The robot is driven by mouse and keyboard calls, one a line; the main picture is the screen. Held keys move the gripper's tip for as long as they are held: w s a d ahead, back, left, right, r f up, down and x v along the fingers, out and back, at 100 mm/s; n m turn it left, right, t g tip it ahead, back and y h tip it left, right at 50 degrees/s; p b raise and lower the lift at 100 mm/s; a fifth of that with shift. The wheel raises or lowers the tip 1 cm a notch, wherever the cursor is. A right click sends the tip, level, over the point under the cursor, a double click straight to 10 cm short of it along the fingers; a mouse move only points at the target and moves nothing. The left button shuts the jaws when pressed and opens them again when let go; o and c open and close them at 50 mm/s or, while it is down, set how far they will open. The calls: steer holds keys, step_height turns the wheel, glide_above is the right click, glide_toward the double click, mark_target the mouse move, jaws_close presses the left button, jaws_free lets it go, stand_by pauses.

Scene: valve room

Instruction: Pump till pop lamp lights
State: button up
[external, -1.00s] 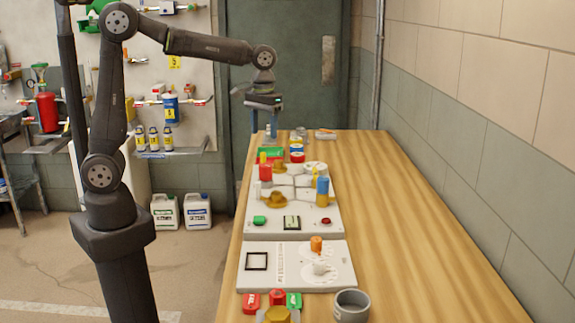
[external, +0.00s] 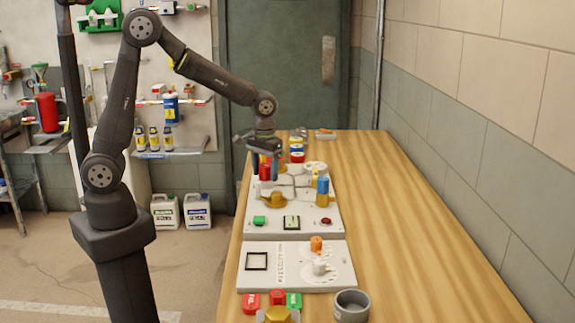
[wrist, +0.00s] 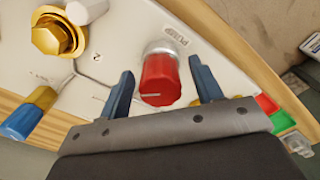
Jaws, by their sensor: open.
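The red pump knob (wrist: 160,80) has a white line on its face and a pale collar behind it, beside the printed word PUMP. In the external view it (external: 265,172) stands at the far left of the white valve panel (external: 290,229). My gripper (wrist: 162,73) is open, its two blue fingers on either side of the knob with a gap each side; the external view shows the gripper (external: 266,155) low over that corner. A small dark red round piece (external: 326,221) sits at the panel's near right; I cannot tell whether it is the pop lamp or lit.
A yellow knob (wrist: 53,35) and a blue-and-yellow handle (wrist: 28,113) are left of the gripper in the wrist view. A second white panel (external: 264,281), a grey cup (external: 351,305) and red and green blocks lie nearer. The table's right side is clear.

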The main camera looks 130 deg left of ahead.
mark_target(265, 165)
steer(key=shift+c, duration=0.2)
steer(key=c, duration=1)
steer(key=shift+o, duration=0.2)
steer(key=shift+m, duration=2.5)
steer(key=o, duration=1)
step_height(265, 165, up, 18)
steer(key=shift+f, duration=0.25)
steer(key=shift+s, duration=0.1)
